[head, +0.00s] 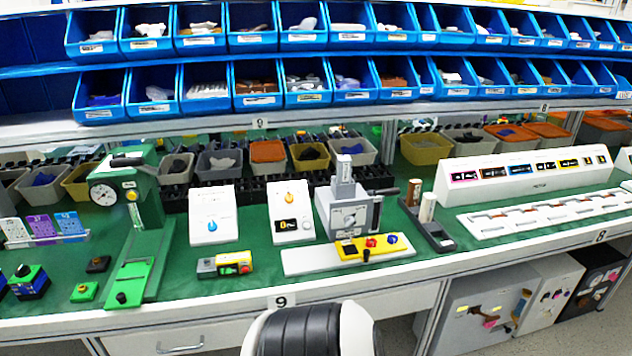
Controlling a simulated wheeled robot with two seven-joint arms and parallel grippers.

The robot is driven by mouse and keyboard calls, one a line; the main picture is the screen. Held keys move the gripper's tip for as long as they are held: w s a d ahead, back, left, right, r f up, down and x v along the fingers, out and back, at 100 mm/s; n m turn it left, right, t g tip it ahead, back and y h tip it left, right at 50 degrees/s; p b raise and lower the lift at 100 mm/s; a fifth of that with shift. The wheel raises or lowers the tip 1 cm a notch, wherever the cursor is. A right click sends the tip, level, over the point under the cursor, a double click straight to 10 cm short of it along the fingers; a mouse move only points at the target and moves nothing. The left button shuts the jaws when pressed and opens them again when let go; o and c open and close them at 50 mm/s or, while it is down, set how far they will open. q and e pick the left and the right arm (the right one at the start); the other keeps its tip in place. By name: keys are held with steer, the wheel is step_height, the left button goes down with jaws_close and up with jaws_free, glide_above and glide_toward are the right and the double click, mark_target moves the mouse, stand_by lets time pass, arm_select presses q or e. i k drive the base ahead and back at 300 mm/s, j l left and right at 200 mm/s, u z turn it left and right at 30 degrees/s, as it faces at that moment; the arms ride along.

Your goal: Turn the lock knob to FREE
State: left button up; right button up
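Several knobs show on the green bench top, and their labels are too small to read, so I cannot tell which is the lock knob. A white sloped box (212,207) carries a blue knob (212,226). A second white box (297,229) carries an orange knob (290,198) above a dark display. A dark blue and green box (28,283) at the far left has a black knob (23,270) on top. Neither of my grippers is in view.
A green press with a round gauge (103,193) stands left of the white boxes. A grey machine (350,212) and a yellow control box (372,247) stand to the right. Blue bins (257,87) line the shelves above. Some green bench top (262,250) is bare.

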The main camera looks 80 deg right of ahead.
mark_target(350, 220)
steer(key=j+z, duration=0.15)
steer(key=z, duration=2.8)
steer(key=i+z, duration=0.25)
steer(key=z, duration=0.25)
